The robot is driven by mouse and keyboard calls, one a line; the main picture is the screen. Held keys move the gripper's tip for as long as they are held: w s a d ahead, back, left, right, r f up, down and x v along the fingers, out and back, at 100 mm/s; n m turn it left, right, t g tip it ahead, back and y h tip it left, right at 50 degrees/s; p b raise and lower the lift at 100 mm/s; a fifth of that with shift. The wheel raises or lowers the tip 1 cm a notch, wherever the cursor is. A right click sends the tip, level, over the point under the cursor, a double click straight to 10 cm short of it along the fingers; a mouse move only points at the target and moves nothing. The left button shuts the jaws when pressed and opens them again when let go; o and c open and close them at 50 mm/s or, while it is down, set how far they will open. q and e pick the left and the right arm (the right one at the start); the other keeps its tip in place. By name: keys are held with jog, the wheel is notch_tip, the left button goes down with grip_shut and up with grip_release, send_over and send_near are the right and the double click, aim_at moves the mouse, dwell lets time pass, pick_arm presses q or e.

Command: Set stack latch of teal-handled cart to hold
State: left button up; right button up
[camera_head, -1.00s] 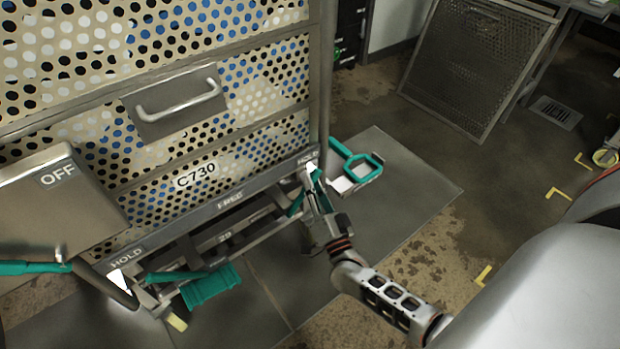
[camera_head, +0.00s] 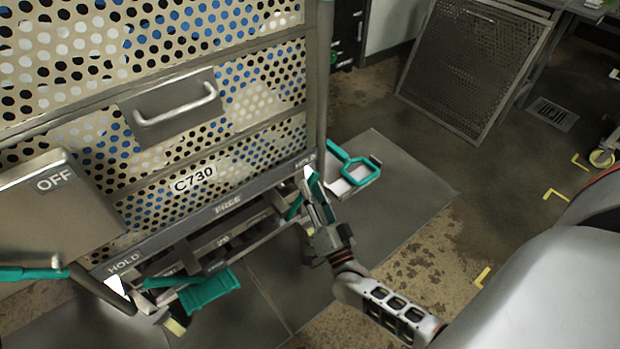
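The cart carries perforated baskets and a plate marked C730 (camera_head: 193,180). Its lower rail (camera_head: 228,204) reads HOLD at both ends and FREE in the middle. White pointers show at the left end (camera_head: 120,284) and the right end (camera_head: 308,172), each beside a HOLD mark. A teal pedal-like part (camera_head: 210,290) hangs below the rail, left of middle. My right gripper (camera_head: 314,188) is at the rail's right end, against or just in front of a teal part there. Its fingertips overlap that part, so contact and opening are unclear. My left gripper is not in view.
A steel box marked OFF (camera_head: 55,200) stands in front of the cart at left, with a teal lever (camera_head: 32,273) below it. A teal-framed part (camera_head: 358,168) lies right of the cart. A mesh panel (camera_head: 475,65) leans behind. Floor to the right is open.

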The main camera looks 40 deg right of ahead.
jog(key=v, duration=0.5)
jog(key=shift+s+a+f, duration=0.1)
jog(key=shift+s, duration=0.2)
